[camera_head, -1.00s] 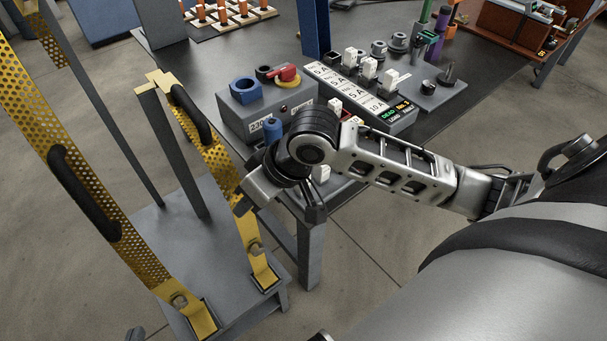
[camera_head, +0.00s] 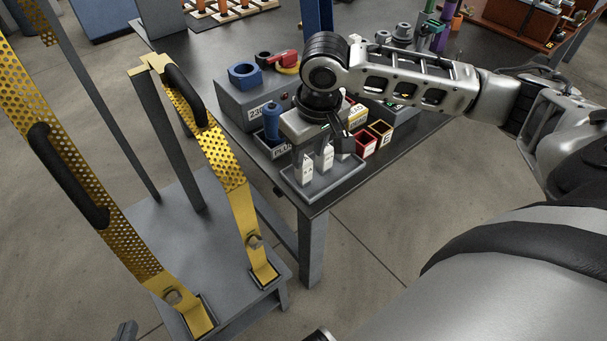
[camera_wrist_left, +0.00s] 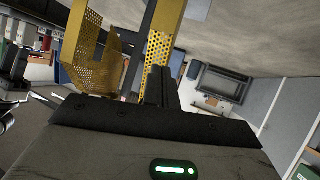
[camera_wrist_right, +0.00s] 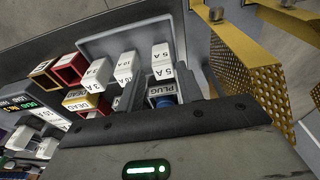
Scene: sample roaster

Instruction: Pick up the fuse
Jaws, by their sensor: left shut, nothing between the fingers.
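White fuses with black labels stand in a grey tray (camera_head: 350,186) at the near corner of the table. In the head view a front fuse (camera_head: 303,172) and a middle fuse (camera_head: 325,158) show below my right gripper (camera_head: 322,146). In the right wrist view the fingers of my right gripper (camera_wrist_right: 165,78) are apart, with a 5 A fuse (camera_wrist_right: 162,54) in line between them; contact cannot be told. A 10 A fuse (camera_wrist_right: 125,66) stands beside it. My left gripper (camera_wrist_left: 160,82) is shut and empty, away from the fuses, with yellow perforated metal beyond it.
A yellow perforated frame (camera_head: 205,135) on a grey cart stands left of the table.

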